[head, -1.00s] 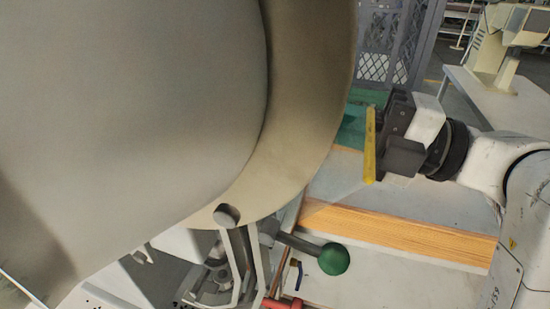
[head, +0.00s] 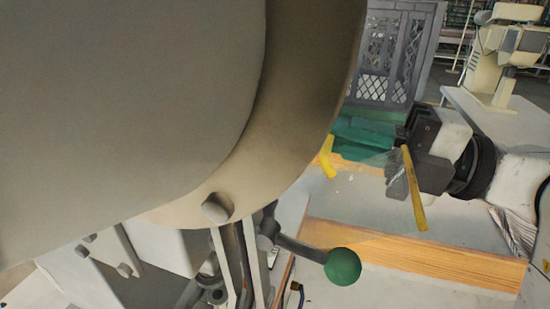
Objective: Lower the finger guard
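A yellow bar (head: 414,190) stands slightly tilted right at the front of my gripper. A second, shorter yellow piece (head: 327,158) shows beside the large beige press body (head: 300,120). A faint clear sheet seems to lie between them; these look like parts of the finger guard, but the press body hides much of that area. My gripper (head: 402,165) comes in from the right, its dark jaws just behind or against the yellow bar. I cannot tell whether they touch or grip it.
A lever with a green ball knob (head: 342,266) sticks out below the press body. A wood-edged bench (head: 420,250) lies under my gripper. A green bin (head: 370,135) and grey lattice crate (head: 397,50) stand behind. Another machine (head: 505,50) stands on a table at back right.

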